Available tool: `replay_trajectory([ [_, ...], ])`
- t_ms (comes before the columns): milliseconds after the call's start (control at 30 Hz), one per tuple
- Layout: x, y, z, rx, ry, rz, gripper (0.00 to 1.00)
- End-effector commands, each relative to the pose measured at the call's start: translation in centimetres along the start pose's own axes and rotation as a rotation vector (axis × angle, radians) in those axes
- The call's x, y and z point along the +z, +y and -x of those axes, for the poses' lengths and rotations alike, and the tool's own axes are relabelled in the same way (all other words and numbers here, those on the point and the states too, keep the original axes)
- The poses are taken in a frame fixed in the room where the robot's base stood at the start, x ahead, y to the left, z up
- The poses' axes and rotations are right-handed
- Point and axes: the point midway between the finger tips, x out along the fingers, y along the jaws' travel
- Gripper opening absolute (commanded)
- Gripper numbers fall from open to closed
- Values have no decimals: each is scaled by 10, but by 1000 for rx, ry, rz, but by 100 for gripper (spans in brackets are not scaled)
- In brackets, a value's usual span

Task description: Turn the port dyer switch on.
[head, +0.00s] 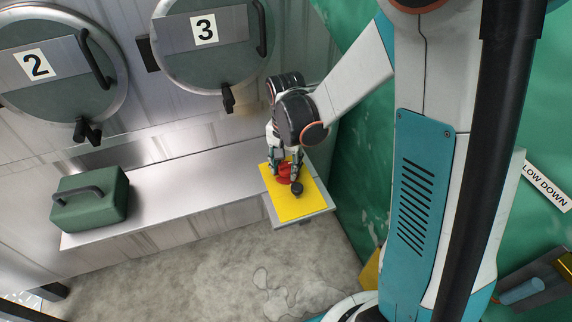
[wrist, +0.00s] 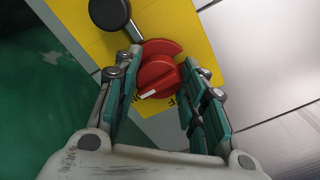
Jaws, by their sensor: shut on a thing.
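A red rotary switch (head: 285,173) sits on a yellow plate (head: 309,196) at the right end of the metal ledge. It also shows in the wrist view (wrist: 158,75), with a white mark on its lower left edge in that view. My gripper (head: 284,168) reaches down onto the switch and is shut on it, one finger on each side of the knob. The wrist view shows both fingers (wrist: 158,95) flanking the knob. Printed letters on the plate are partly hidden by the knob and fingers.
A black ball-ended lever (head: 297,188) stands beside the switch. A green case (head: 90,199) with a handle rests at the ledge's left. Round doors marked 2 (head: 36,66) and 3 (head: 204,29) are on the wall behind. Bare ledge (head: 190,185) lies between case and plate.

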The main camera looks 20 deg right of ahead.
Motion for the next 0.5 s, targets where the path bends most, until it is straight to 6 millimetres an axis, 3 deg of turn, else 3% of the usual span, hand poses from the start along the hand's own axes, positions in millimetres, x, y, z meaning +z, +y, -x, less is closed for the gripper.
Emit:
replay_trajectory([
  [500,0,0,0,0,-1,-47,14],
])
